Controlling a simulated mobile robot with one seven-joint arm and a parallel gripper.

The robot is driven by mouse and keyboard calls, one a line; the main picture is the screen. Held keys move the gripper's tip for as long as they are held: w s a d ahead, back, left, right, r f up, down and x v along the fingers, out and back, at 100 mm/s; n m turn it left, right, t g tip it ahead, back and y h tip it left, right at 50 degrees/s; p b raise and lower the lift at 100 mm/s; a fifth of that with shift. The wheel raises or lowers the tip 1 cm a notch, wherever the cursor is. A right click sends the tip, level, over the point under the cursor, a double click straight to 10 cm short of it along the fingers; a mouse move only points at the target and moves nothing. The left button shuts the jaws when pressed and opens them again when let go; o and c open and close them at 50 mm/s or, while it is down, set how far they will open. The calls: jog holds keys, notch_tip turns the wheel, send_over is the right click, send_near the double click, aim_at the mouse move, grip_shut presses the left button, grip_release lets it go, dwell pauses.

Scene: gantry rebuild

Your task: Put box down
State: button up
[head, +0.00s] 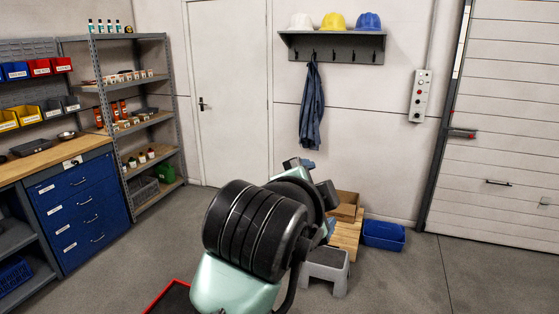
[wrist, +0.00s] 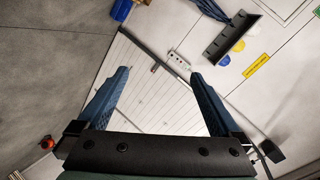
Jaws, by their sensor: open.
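A brown cardboard box (head: 347,199) sits on a light wooden pallet or crate (head: 346,238) by the back wall, partly hidden behind my arm. My gripper (wrist: 158,75) is open in the wrist view, with two blue fingers spread wide and nothing between them. Beyond the fingers is the white slatted door. In the head view my arm's end covers most of my gripper, and only bits of it show. My gripper appears apart from the box.
A blue bin (head: 384,234) and a grey step stool (head: 326,268) stand right of my arm. A blue drawer bench (head: 80,210) and a shelf rack (head: 134,105) line the left. A coat rack (head: 333,47) hangs above. Floor at the right is clear.

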notch_tip(320, 180, up, 10)
jog(key=s+d+n+t+h, duration=0.1)
jog(key=s+d+n+t, duration=0.1)
jog(key=n+t, duration=0.15)
jog(key=s+a+r+n+t+y, duration=0.2)
jog(key=s+a+r+n+t, duration=0.1)
jog(key=s+r+n+t, duration=0.2)
jog(key=s+a+r+n+t+y, duration=0.3)
jog(key=s+r+n+t, duration=0.3)
jog(key=s+r, duration=0.4)
jog(key=shift+s+a+n+y, duration=0.3)
jog(key=shift+s+a+n, duration=0.1)
jog(key=shift+a+n, duration=0.4)
